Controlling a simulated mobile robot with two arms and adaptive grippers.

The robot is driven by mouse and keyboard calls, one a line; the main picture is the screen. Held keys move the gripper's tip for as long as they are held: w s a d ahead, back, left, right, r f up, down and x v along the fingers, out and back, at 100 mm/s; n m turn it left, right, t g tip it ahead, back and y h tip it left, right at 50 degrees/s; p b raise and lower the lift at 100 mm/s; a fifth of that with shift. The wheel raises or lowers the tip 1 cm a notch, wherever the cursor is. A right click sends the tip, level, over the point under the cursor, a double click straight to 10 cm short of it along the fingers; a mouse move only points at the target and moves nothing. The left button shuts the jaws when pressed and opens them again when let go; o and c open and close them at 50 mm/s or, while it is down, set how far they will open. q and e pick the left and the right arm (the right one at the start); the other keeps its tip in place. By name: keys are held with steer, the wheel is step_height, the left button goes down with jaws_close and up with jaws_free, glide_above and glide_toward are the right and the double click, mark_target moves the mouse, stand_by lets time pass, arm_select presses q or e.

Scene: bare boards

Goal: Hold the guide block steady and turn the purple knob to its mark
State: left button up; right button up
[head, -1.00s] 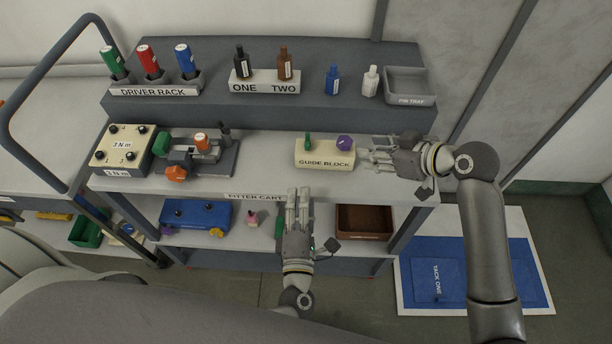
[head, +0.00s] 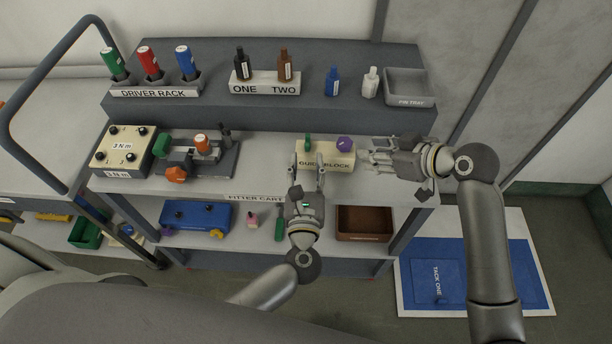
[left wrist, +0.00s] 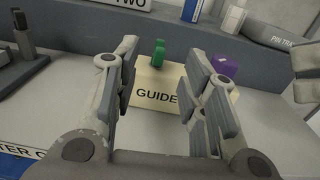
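The cream guide block (head: 343,162) stands on the cart's middle shelf; it also shows in the left wrist view (left wrist: 158,82). On its top are a purple knob (head: 344,143) at the right and a green knob (head: 307,142) at the left. The purple knob is partly hidden behind a finger in the left wrist view (left wrist: 226,66). My left gripper (head: 307,160) is open at the block's front, its fingers apart with the block's label showing between them. I cannot tell if they touch it. My right gripper (head: 374,155) looks open and empty, just right of the block.
A pin tray (head: 408,88), a white bottle (head: 370,82) and a blue bottle (head: 332,80) stand on the raised back shelf. A grey fixture (head: 215,158) sits to the left. A brown bin (head: 363,224) is on the lower shelf. The shelf between fixture and block is clear.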

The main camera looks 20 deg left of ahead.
mark_target(307, 148)
arm_select(q)
steer(key=x, duration=0.7)
steer(key=shift+w, duration=0.4)
jaws_close()
steer(key=shift+c, duration=0.9)
jaws_free()
jaws_close()
